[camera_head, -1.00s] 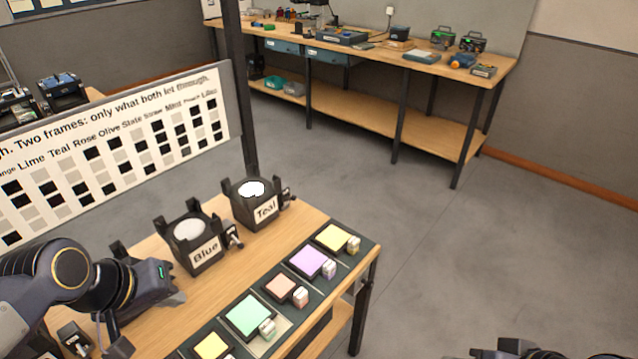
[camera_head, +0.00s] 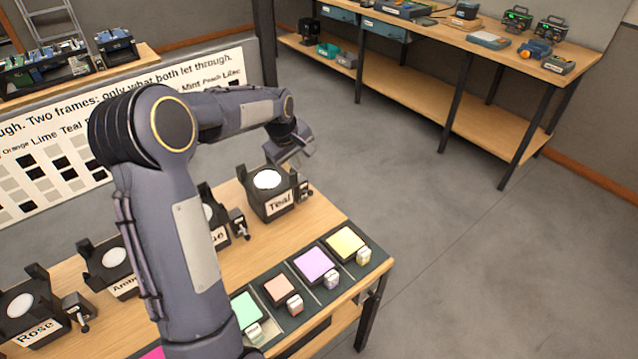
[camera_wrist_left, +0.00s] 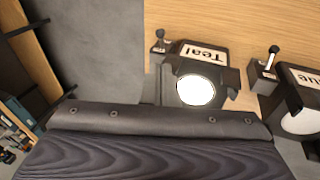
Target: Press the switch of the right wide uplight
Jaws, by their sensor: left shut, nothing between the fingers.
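The rightmost uplight (camera_head: 272,205), labelled Teal, is a black box with a lit white round top. Its switch (camera_head: 303,190), a small dark block with a lever, stands at its right side. In the wrist view the Teal uplight (camera_wrist_left: 205,55) is upside down, with its switch (camera_wrist_left: 159,44) at its upper left. My left gripper (camera_head: 297,153) is shut and empty, above and just behind the Teal uplight, apart from the switch in the picture. Its fingertips are hard to make out. In the wrist view, my dark gripper body fills the bottom. My right gripper is not in view.
The Blue uplight's switch (camera_head: 238,224) shows right of my arm, which partly hides that uplight. Amber (camera_head: 114,262) and Rose (camera_head: 25,308) uplights stand left. Coloured filter tiles (camera_head: 316,263) line the front edge. A chart board (camera_head: 50,175) stands behind.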

